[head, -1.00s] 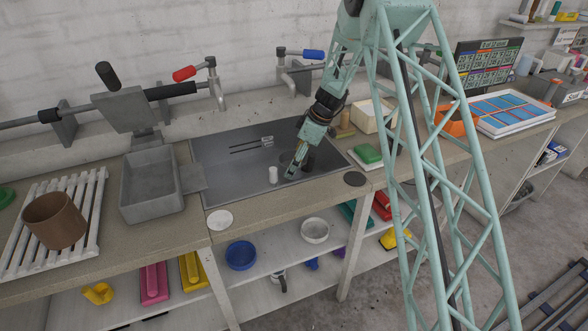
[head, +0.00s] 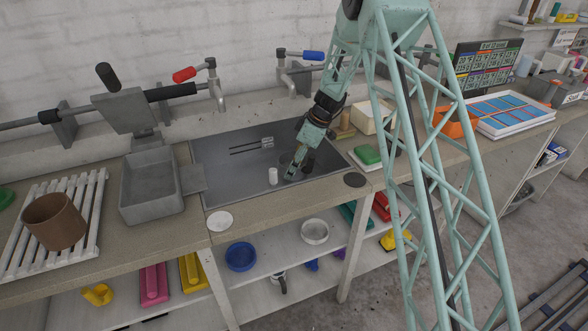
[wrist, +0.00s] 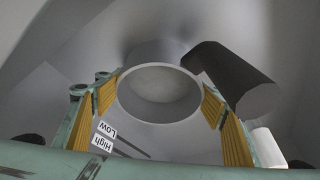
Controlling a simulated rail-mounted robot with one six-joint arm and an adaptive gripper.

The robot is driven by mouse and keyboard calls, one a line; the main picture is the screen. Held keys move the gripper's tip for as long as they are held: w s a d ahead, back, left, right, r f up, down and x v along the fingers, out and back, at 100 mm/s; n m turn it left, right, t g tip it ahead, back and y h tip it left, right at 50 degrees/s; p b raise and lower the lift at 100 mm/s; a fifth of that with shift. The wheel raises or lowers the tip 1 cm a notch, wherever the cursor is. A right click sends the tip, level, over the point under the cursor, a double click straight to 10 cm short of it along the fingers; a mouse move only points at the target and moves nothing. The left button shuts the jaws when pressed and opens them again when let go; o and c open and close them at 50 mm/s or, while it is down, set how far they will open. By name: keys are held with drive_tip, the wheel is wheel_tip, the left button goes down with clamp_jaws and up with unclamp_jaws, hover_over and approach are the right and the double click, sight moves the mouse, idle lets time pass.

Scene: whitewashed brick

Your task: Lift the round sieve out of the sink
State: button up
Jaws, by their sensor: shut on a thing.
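My gripper (head: 291,174) reaches down into the grey sink (head: 222,160). In the wrist view, the round sieve (wrist: 160,92), a grey ring with a pale inside, sits between the yellow finger pads of my gripper (wrist: 159,98). The pads are shut on its left and right sides. In the head view the sieve is largely hidden by my gripper and hard to make out. I cannot tell whether it touches the sink floor.
A dark cylinder (head: 309,164) stands close right of my gripper; it also shows in the wrist view (wrist: 232,78). A white cylinder (head: 272,176) stands to the left. High and Low labels (wrist: 104,137) mark the sink. A green block (head: 367,154) lies beyond the sink's right edge.

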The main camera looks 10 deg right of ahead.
drive_tip(key=shift+c, duration=1.3)
drive_tip(key=shift+r, duration=0.1)
drive_tip(key=shift+r, duration=0.5)
drive_tip(key=d, duration=0.1)
drive_tip(key=s+d, duration=0.1)
drive_tip(key=d, duration=0.1)
drive_tip(key=shift+s+d+p, duration=0.25)
drive_tip(key=shift+s+p, duration=0.1)
drive_tip(key=shift+p, duration=0.05)
wheel_tip(320, 180, up, 14)
drive_tip(key=p, duration=0.2)
drive_tip(key=shift+f, duration=0.1)
drive_tip(key=shift+s, duration=0.15)
drive_tip(key=b, duration=0.6)
hover_over(313, 157)
idle(0.5)
